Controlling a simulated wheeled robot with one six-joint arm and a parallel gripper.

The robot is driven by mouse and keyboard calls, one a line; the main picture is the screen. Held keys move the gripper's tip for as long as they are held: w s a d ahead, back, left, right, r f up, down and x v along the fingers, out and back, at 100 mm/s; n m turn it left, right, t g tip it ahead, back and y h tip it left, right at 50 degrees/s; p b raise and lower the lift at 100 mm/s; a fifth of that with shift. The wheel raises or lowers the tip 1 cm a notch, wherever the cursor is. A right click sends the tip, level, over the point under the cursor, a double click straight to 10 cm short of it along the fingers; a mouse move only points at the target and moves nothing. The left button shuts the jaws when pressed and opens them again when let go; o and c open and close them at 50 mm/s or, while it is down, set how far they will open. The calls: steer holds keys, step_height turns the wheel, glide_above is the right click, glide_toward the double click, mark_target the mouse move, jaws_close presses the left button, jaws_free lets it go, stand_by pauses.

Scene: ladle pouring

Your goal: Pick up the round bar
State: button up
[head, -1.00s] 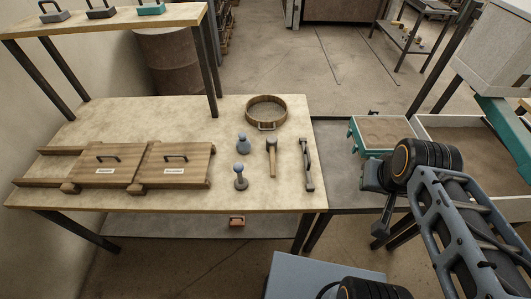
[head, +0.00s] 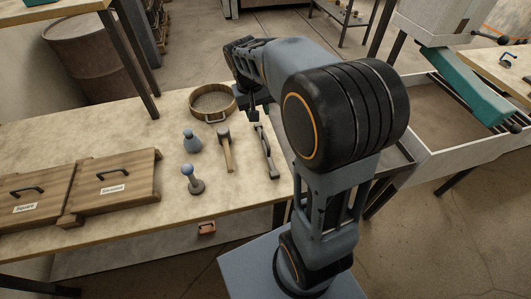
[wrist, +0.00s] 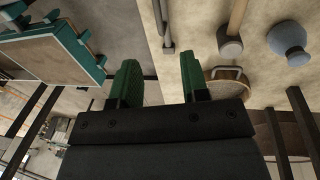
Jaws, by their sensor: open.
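A slim dark grey bar-like tool (head: 266,153), the likeliest round bar, lies on the right part of the pale table (head: 95,125), right of a wooden-handled mallet (head: 225,148). It also shows in the wrist view (wrist: 163,28), at the top edge, partly cut off. My gripper (wrist: 160,82) is open, with two green fingers apart and nothing between them. In the wrist view the bar lies ahead of the fingertips and roughly in line with the gap. In the head view my gripper (head: 253,108) is near the bar's far end, partly hidden by my arm.
A round sieve (head: 213,101) stands behind the mallet. Two blue-grey knobbed tools (head: 191,141) (head: 193,179) are left of it. Wooden lidded boxes (head: 114,184) fill the table's left side. A teal-framed tray (wrist: 60,58) is at left in the wrist view.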

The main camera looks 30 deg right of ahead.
step_height(320, 180, down, 3)
steer(key=w, duration=0.2)
glide_above(265, 138)
step_height(265, 138, down, 6)
steer(key=f, duration=0.1)
steer(key=shift+g, duration=0.3)
steer(key=shift+s+d+f+b, duration=0.1)
steer(key=shift+f+b, duration=0.2)
steer(key=shift+f, duration=2.7)
jaws_close()
